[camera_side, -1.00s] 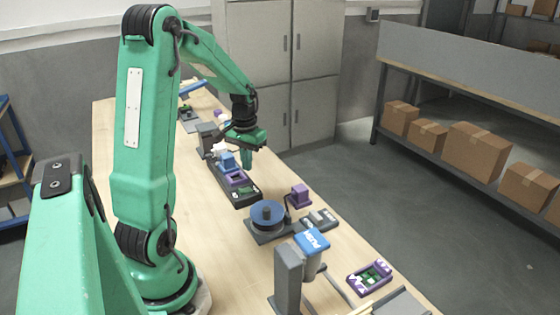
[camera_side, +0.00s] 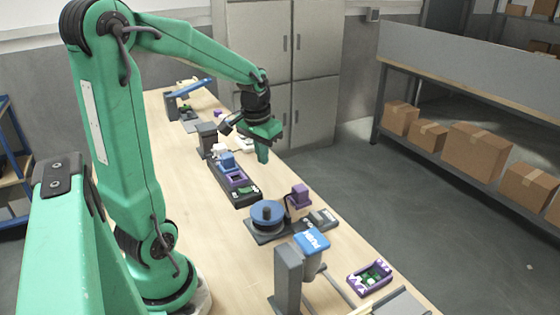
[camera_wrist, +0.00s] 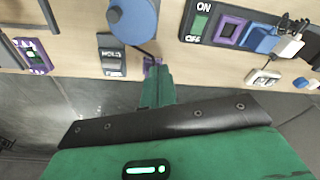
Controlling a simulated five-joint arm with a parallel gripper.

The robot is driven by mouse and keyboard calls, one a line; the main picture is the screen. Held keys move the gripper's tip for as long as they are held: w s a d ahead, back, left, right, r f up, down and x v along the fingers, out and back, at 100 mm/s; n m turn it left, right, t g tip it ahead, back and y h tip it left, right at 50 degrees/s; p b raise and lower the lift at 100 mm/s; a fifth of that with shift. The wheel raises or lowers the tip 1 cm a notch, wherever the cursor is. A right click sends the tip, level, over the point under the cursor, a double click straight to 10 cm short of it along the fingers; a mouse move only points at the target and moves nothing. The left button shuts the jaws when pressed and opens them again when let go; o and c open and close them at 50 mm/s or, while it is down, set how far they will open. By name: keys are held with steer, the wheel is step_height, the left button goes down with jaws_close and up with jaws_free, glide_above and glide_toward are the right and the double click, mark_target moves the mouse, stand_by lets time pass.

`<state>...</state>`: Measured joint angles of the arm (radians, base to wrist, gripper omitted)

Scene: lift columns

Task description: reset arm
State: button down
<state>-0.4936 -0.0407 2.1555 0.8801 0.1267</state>
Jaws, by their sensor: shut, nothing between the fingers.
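My green arm is raised over the wooden workbench (camera_side: 195,255). My gripper (camera_side: 262,156) is shut and empty, with its fingers pointing down, above the bench near its right edge. In the wrist view my gripper (camera_wrist: 157,82) shows as closed green fingers, touching nothing that I can make out. A black switch panel (camera_side: 236,185) with purple and blue parts lies below and left of the gripper in the side view. It also shows at the top right of the wrist view (camera_wrist: 222,46), with ON and OFF labels.
A blue round dial (camera_side: 267,211), a purple block (camera_side: 300,192), a blue push device (camera_side: 311,242) and a purple-framed board (camera_side: 369,277) stand along the bench. A blue-topped fixture (camera_side: 190,88) stands at the far end. A shelf with cardboard boxes (camera_side: 478,150) is at right, across open floor.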

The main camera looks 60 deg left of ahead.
steer(key=s+d+r+m+t, duration=0.2)
steer(key=s+d+r, duration=0.1)
steer(key=d, duration=0.5)
steer(key=s+d+r+m+t, duration=0.2)
steer(key=s+d, duration=0.3)
steer(key=d, duration=0.3)
steer(key=shift+s+d+r+h, duration=0.3)
steer(key=shift+r+h, duration=0.1)
steer(key=shift+r, duration=0.5)
